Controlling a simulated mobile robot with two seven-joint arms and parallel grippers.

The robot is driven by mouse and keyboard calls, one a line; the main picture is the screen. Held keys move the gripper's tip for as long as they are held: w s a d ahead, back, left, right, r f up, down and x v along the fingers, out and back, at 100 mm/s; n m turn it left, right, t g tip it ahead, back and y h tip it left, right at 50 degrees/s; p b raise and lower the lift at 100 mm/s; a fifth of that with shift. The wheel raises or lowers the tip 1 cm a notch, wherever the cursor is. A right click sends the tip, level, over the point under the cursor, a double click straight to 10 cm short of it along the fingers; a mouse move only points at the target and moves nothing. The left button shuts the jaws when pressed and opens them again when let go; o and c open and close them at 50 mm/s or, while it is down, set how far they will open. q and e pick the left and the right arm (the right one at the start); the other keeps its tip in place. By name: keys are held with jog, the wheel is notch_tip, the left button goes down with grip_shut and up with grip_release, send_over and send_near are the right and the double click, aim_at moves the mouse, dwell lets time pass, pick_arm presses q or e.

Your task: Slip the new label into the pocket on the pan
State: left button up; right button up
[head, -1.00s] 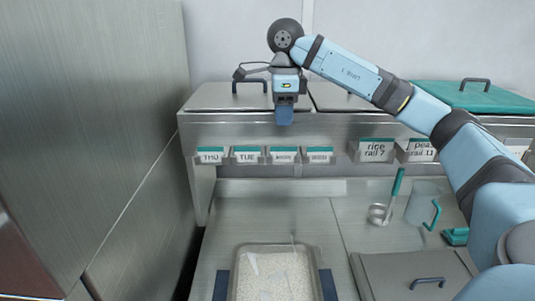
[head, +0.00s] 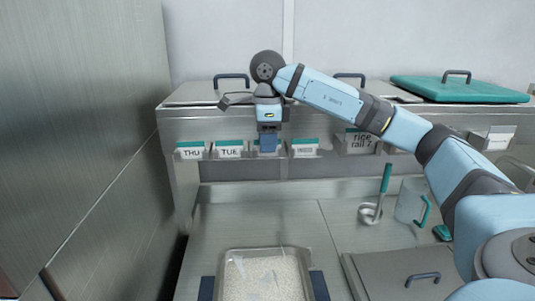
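The pan (head: 221,275) stands low in the middle of the view, filled with pale grains, with clear, film-like pieces on top. I cannot make out a pocket on it. Small green-topped labels sit in holders along the steel front: THU (head: 190,151), TUE (head: 230,150), one largely hidden by my gripper, and another (head: 304,149) too small to read. My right gripper (head: 268,147) points down in front of the third label, its dark blue fingers over it. Whether it touches or grips that label cannot be told. My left gripper is out of view.
A larger holder reads rice rail 7 (head: 358,141). A green-handled ladle (head: 385,180), a clear jug (head: 411,200) and a lidded well (head: 405,275) are at the right. A green lid (head: 460,90) lies on top. The steel counter (head: 260,212) behind the pan is clear.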

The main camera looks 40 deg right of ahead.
grip_shut()
jog(key=shift+r+p, duration=0.3)
jog(key=shift+r+p, duration=1.7)
jog(key=shift+r, duration=0.7)
jog(key=shift+f, duration=0.15)
